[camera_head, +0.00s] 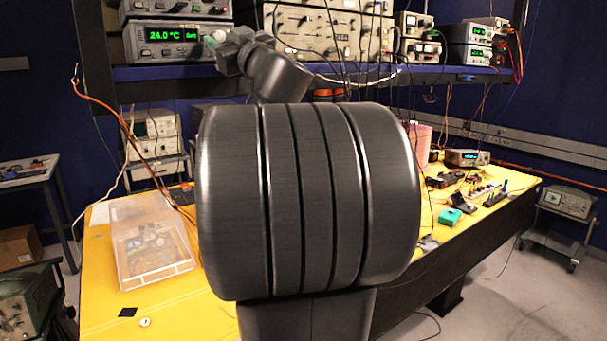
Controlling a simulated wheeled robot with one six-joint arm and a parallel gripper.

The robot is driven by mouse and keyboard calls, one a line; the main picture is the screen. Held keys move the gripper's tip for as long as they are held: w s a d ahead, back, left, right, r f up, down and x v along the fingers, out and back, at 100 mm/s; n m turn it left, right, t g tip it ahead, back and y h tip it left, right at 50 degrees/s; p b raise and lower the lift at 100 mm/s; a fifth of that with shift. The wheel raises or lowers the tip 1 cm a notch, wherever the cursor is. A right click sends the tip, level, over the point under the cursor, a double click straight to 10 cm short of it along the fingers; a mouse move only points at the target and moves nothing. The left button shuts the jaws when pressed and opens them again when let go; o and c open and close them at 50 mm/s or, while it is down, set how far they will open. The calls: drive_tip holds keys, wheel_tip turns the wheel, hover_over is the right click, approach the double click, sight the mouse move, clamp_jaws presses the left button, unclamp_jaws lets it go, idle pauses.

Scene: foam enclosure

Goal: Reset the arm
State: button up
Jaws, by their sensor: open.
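My own arm fills the middle of the head view, with a large dark ribbed link close to the camera. Beyond its top, a thinner dark part of my arm bends up and left to my gripper (219,45), small in front of the shelf instruments. The gripper is open, and nothing can be seen held in it. Its fingers are small and hard to make out against the background. My arm hides the middle of the yellow-topped bench (95,270).
A clear plastic box (150,250) stands on the bench at left. A green block (450,216) and several small parts lie at right. Instruments line the blue-edged shelf (150,73) behind. Cables hang at left. A trolley (568,202) stands at far right, with open floor before it.

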drive_tip(key=shift+s+a+f+m+t+b, duration=0.1)
drive_tip(key=shift+f+m+t+b, duration=0.25)
drive_tip(key=shift+m, duration=0.25)
drive_tip(key=r+b+v, duration=0.1)
drive_tip(key=b+v, duration=0.1)
drive_tip(key=v, duration=1.1)
drive_tip(key=shift+s+d+f, duration=0.15)
drive_tip(key=shift+s+d, duration=0.2)
